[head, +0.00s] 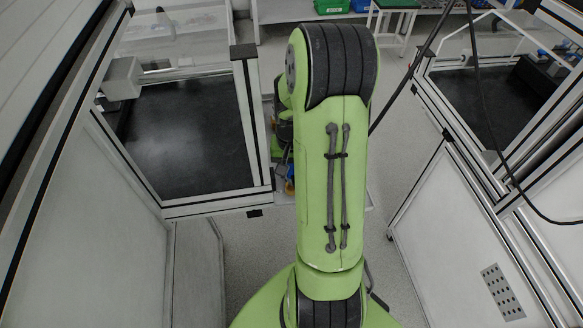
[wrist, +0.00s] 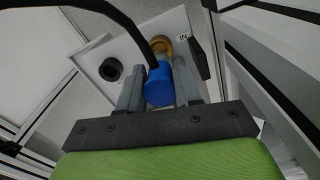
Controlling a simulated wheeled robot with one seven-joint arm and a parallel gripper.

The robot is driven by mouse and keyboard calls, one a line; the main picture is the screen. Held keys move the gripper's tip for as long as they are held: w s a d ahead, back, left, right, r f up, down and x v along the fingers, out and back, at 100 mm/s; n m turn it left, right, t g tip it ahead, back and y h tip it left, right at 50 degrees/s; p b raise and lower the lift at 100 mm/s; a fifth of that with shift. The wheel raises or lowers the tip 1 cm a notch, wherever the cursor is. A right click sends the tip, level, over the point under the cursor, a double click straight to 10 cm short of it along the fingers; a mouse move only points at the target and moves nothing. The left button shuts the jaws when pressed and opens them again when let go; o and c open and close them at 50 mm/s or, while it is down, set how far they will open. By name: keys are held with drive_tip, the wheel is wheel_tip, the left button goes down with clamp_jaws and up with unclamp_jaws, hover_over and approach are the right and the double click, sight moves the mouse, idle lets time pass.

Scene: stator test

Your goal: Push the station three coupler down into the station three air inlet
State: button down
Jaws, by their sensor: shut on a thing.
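In the wrist view, my gripper (wrist: 160,70) is shut on a blue coupler (wrist: 159,90), with one grey finger on each side of it. A black hose comes from the upper left to the coupler. Just beyond the coupler is a brass-coloured ring, the air inlet (wrist: 161,44), on a pale plate beside a label reading "IN". The coupler appears in line with the inlet and close to it; I cannot tell if they touch. In the head view my arm hides most of the gripper.
A dark round port (wrist: 111,69) sits on the same pale plate, left of the inlet. A dark block (wrist: 198,58) stands right of it. In the head view, framed benches with dark tops (head: 185,140) flank my arm, and a black cable hangs on the right.

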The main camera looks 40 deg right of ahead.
drive_tip(key=shift+f, duration=0.25)
drive_tip(key=shift+f, duration=0.1)
drive_tip(key=shift+f+b, duration=0.8)
drive_tip(key=shift+b, duration=0.05)
drive_tip(key=shift+f+b, duration=0.4)
drive_tip(key=shift+f, duration=0.15)
drive_tip(key=c, duration=0.7)
unclamp_jaws()
wheel_tip(320, 180, up, 16)
drive_tip(key=p, duration=0.5)
drive_tip(key=shift+p, duration=0.3)
